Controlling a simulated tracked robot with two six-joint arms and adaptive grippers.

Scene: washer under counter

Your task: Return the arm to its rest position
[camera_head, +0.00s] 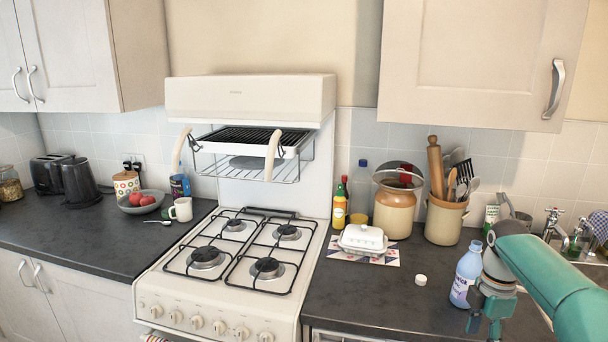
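My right arm (555,275) is teal and comes in from the lower right, over the counter. Its gripper (485,326) points down at the bottom of the view, just to the right of and in front of a pale blue bottle (466,275). The bottle stands upright on the dark counter, without a visible cap. I cannot tell whether the gripper touches it, and the fingertips are too unclear to show open or shut. My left gripper is not in view.
A small white cap (421,280) lies left of the bottle. A white butter dish (363,239), a jar (395,208) and a utensil pot (445,219) stand behind. The stove (215,300) is left. The sink taps (552,222) are at right. The front counter (370,299) is clear.

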